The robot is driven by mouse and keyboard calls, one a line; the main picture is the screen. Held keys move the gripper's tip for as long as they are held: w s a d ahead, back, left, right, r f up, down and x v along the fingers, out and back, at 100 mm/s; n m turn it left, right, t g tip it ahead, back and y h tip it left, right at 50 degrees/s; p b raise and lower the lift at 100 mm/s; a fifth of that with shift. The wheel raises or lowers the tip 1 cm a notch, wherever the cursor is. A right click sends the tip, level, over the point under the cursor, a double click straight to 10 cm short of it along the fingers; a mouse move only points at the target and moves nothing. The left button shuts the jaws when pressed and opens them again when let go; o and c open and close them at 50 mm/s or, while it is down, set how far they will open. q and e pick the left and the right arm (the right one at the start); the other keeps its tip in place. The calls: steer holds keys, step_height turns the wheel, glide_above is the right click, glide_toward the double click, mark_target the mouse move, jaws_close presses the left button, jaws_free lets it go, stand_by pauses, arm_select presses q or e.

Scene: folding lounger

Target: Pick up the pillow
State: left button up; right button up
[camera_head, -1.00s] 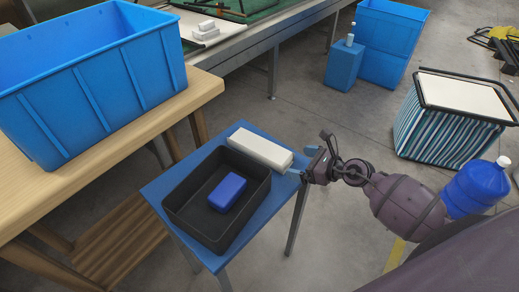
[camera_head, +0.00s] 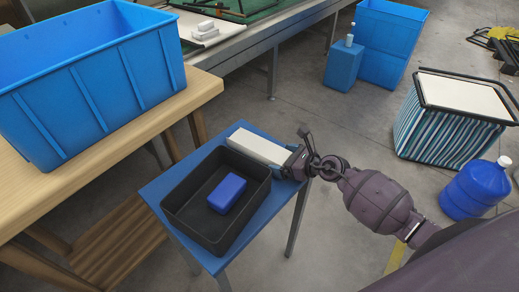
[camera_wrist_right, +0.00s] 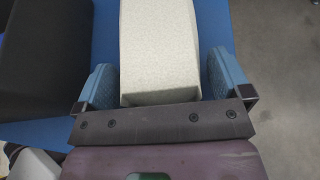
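The pillow (camera_head: 256,147) is a white oblong block lying on the small blue table (camera_head: 160,187), beside the black tray. In the right wrist view the pillow (camera_wrist_right: 158,50) extends between the two blue finger pads. My right gripper (camera_head: 287,165) is at the pillow's near right end. In the wrist view its fingers (camera_wrist_right: 160,80) stand open, one on each side of the pillow, with a narrow gap on each side. My left gripper is not in view.
The black tray (camera_head: 184,216) with a blue block (camera_head: 227,192) in it stands close beside the pillow. A large blue crate (camera_head: 95,93) stands on the wooden table (camera_head: 205,92) at left. A striped basket (camera_head: 440,133) and a blue water jug (camera_head: 475,190) are on the floor at right.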

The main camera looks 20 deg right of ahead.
steer(key=c, duration=0.4)
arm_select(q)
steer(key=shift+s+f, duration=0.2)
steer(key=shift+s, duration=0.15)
arm_select(e)
steer(key=shift+c, duration=0.6)
